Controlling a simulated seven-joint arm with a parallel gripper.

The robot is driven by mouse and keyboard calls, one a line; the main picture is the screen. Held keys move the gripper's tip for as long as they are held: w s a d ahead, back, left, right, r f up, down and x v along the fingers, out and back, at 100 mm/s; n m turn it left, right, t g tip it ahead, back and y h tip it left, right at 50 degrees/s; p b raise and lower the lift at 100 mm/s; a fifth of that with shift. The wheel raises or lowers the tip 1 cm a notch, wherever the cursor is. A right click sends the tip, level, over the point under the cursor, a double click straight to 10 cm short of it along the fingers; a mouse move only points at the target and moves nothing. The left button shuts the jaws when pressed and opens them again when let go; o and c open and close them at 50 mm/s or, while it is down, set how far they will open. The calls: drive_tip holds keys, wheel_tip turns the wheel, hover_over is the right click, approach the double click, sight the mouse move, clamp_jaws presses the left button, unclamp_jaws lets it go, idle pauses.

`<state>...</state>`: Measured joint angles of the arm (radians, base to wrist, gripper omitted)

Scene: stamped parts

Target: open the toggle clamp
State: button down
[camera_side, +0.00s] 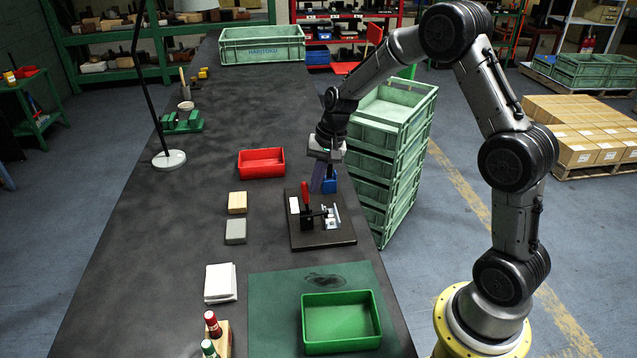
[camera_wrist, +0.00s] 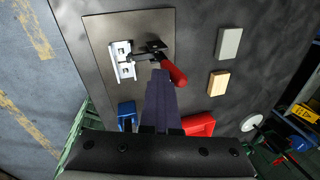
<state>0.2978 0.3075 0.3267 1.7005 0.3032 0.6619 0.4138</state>
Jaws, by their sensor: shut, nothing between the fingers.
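The toggle clamp (camera_side: 313,218) is mounted on a dark base plate (camera_side: 338,241) on the bench. Its red handle (camera_side: 305,196) stands about upright in the side view. Its dark arm reaches to a silver stamped part (camera_side: 333,217). In the wrist view the clamp (camera_wrist: 153,52), red handle (camera_wrist: 173,73) and silver part (camera_wrist: 122,60) show on the plate. My gripper (camera_side: 316,190) is shut and empty, pointing down close beside the handle. In the wrist view its fingertips (camera_wrist: 160,76) appear right next to the handle; I cannot tell whether they touch it.
A blue bin (camera_side: 330,184) stands just behind the plate and a red bin (camera_side: 262,163) is at the back left. Wooden (camera_side: 237,203) and grey (camera_side: 236,232) blocks lie left of the plate. A green tray (camera_side: 341,322) is in front. Stacked crates (camera_side: 390,150) stand beyond the bench edge.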

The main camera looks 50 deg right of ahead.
drive_tip(key=shift+w+a+g+h, duration=0.6)
drive_tip(key=shift+w+a, duration=0.1)
drive_tip(key=shift+a, duration=0.1)
drive_tip(key=shift+w+a+f+g+h, duration=1.35)
drive_tip(key=shift+w+a+f, duration=0.3)
drive_tip(key=shift+w+a, duration=0.1)
drive_tip(key=shift+w+a+f+g+h, duration=1.35)
drive_tip(key=shift+w+a+f, duration=0.25)
drive_tip(key=shift+w+a, duration=0.1)
drive_tip(key=shift+a+f, duration=0.1)
drive_tip(key=shift+f, duration=0.2)
drive_tip(key=v, duration=0.8)
drive_tip(key=shift+d+r, duration=0.3)
drive_tip(key=shift+r, duration=0.15)
